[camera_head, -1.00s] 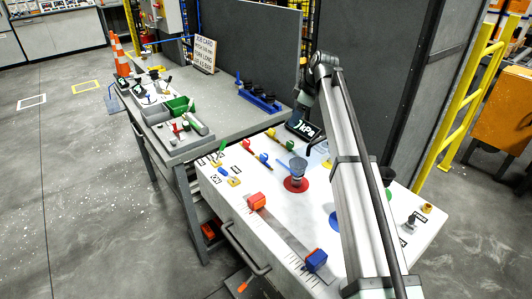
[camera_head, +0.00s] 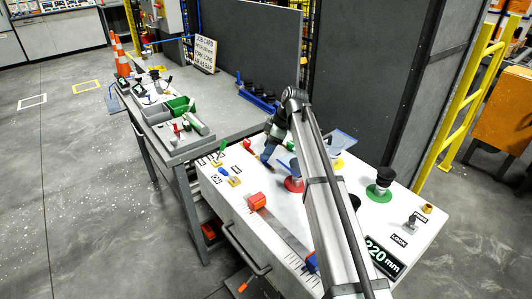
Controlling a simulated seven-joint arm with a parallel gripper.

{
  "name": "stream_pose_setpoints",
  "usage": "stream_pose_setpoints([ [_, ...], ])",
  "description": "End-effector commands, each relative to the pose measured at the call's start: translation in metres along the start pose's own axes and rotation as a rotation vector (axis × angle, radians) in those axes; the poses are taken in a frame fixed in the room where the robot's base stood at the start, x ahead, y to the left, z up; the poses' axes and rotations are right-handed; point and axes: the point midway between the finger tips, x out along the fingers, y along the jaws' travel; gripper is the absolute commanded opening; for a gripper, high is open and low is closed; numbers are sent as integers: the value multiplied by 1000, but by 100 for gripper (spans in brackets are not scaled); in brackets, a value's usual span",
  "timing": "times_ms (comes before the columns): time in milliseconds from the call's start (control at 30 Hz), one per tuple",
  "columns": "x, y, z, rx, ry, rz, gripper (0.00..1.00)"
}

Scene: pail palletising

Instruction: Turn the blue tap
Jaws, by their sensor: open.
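My gripper (camera_head: 268,154) is at the back left of the white bench top, pointing down over the row of small coloured taps. It looks small and dark with a bluish lower part, and the gap between its fingers is hard to make out. A red tap (camera_head: 247,144) shows just left of my gripper.
A black knob on a green disc (camera_head: 379,190) stands right of my arm. A display (camera_head: 383,258) reads 220 mm. A grey panel (camera_head: 255,45) rises behind.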

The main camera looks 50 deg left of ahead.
Motion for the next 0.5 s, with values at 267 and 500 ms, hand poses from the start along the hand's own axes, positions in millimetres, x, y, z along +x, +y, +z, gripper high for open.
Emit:
stream_pose_setpoints([
  [267, 25, 0, 0, 1, 0, 0, 58],
  [500, 28, 0, 0, 1, 0, 1, 58],
])
